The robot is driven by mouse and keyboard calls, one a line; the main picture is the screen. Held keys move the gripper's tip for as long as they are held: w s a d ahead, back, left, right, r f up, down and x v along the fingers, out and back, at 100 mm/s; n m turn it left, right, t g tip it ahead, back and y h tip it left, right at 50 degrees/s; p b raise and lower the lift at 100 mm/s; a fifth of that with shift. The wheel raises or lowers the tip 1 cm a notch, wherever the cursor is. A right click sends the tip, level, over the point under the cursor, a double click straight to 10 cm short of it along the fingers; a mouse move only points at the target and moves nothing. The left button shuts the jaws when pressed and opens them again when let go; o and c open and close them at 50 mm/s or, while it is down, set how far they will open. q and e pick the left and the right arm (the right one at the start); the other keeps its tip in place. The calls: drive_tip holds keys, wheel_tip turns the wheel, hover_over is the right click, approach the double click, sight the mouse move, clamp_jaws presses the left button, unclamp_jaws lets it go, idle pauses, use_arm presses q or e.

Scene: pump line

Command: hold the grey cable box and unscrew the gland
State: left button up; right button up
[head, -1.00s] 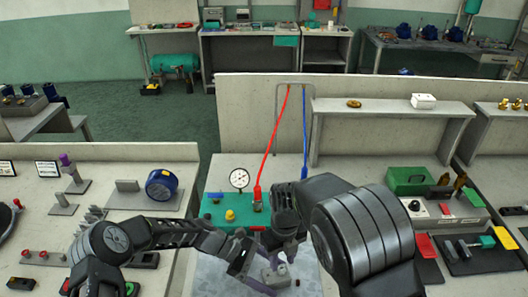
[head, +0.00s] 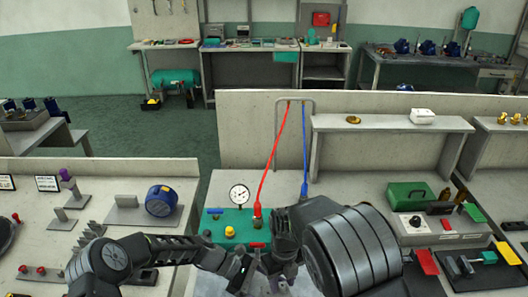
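My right gripper (head: 285,268) points down at the bottom middle of the head view, in front of the green pump panel (head: 222,225). Its arm covers much of the area to its right. My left gripper (head: 250,278) reaches in from the left, close beside the right one and a little lower. The fingertips of both are dark, overlapping and partly cut by the lower edge, so I cannot tell whether they are open or shut. The grey cable box and its gland lie low between the grippers, hidden or cut off by the lower edge; I cannot make them out clearly.
A pressure gauge (head: 239,195) stands behind the panel, with a red hose (head: 277,155) and a blue hose (head: 304,150) rising to a frame. A blue round part (head: 161,200) is on the left bench. A green case (head: 410,195) is on the right bench.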

drive_tip(key=shift+f, duration=0.45)
clamp_jaws()
idle(0.6)
